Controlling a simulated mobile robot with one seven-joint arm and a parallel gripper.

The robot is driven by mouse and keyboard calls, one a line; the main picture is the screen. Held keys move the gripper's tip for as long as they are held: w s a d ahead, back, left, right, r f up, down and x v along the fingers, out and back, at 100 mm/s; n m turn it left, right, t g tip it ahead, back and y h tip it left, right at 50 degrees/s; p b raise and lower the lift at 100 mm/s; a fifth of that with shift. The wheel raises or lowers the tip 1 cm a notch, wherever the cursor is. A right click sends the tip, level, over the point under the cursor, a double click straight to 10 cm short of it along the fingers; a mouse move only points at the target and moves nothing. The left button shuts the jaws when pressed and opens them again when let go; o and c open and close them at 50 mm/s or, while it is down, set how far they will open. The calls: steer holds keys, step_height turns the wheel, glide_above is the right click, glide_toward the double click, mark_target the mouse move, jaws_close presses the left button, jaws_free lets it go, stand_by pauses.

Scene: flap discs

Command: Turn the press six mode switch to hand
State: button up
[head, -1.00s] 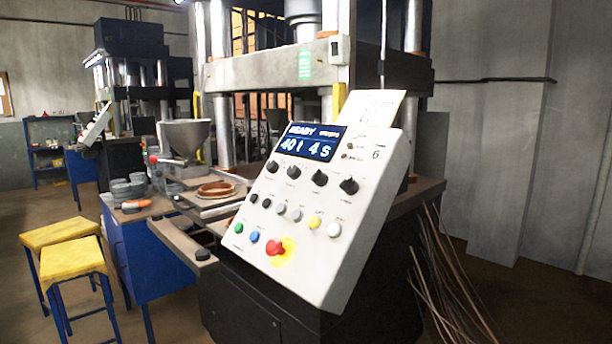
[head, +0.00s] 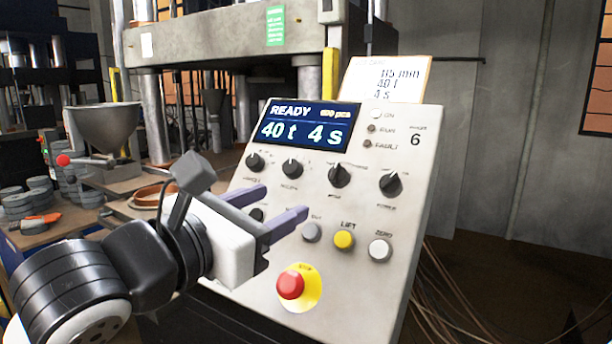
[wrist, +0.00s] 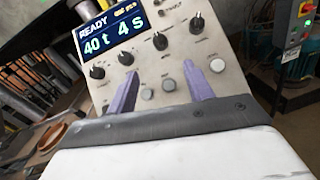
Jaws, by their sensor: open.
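The press six control panel (head: 420,215) is a white sloped box marked 6. Across it runs a row of black knobs: a first (head: 255,161), a second (head: 292,167), a third (head: 340,176) and a fourth (head: 390,184). Their small labels are too blurred to tell which is the mode switch or where it points. My gripper (head: 280,204) is open and empty, its purple fingers in front of the panel below the knob row. Contact cannot be told.
The display (head: 308,131) reads READY, 40 t, 4 s. Below the knobs are a grey button (head: 312,232), a yellow button (head: 343,239) and a white button (head: 380,250). A red stop button (head: 290,285) sits low, near the gripper. A hopper (head: 101,130) stands left.

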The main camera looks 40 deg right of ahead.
mark_target(331, 179)
steer(key=p+x, duration=0.4)
steer(key=x, duration=0.8)
steer(key=shift+d+r, duration=0.1)
steer(key=shift+d, duration=0.15)
steer(key=shift+w+d, duration=0.3)
steer(key=shift+d, duration=0.35)
steer(key=shift+c, duration=0.4)
steer(key=c, duration=0.9)
